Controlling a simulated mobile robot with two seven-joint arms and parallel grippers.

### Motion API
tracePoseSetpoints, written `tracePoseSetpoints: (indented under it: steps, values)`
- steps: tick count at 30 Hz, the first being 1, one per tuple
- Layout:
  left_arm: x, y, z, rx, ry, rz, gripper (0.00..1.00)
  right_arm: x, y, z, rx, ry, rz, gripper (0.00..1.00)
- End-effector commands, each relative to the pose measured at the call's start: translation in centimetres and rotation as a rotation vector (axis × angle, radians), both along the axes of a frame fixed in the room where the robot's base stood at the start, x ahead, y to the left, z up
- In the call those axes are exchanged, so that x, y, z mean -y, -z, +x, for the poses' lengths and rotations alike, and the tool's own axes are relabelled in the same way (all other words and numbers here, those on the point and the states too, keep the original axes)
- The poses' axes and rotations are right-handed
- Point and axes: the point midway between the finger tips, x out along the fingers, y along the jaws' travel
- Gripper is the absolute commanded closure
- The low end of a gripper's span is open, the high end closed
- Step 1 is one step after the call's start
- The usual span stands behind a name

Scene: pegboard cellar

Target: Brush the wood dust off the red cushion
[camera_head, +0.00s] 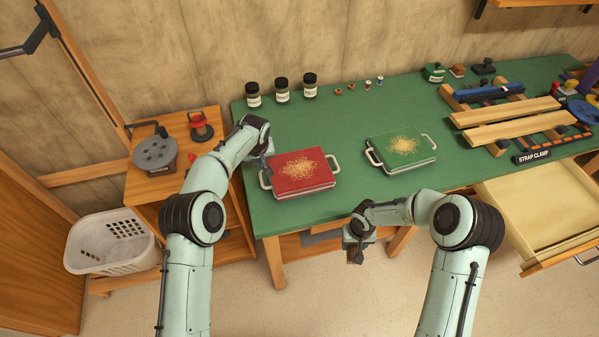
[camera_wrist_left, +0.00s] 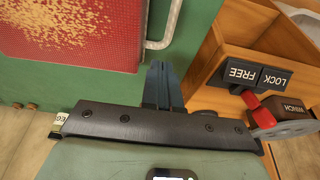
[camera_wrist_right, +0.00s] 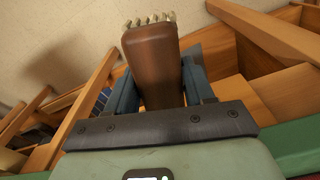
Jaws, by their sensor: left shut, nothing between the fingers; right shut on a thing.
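The red cushion (camera_head: 302,172) lies on the green bench top, with a pile of wood dust (camera_head: 300,167) on its middle. It has a pale handle at each side. Its dusty surface also shows in the left wrist view (camera_wrist_left: 118,50). My left gripper (camera_head: 266,160) is shut and empty beside the cushion's left handle (camera_wrist_left: 166,25). My right gripper (camera_head: 356,257) is shut on a brush with a brown wooden handle (camera_wrist_right: 150,65) and pale bristles (camera_wrist_right: 150,20). It is in front of the bench edge, away from the cushion.
A green cushion (camera_head: 401,149) with dust lies to the right. Several jars (camera_head: 282,90) stand at the back. Clamped boards (camera_head: 505,112) fill the right end, above an open drawer (camera_head: 540,215). A wooden side stand (camera_head: 185,135) and a basket (camera_head: 108,242) are at left.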

Motion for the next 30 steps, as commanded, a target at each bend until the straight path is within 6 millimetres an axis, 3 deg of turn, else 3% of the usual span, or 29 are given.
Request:
tracePoseSetpoints:
  steps: [30]
  values:
    - [0.0,1.6,0.0,0.000,-0.001,0.001,1.00,0.0,0.4,-0.2,-0.002,0.000,0.000,0.72]
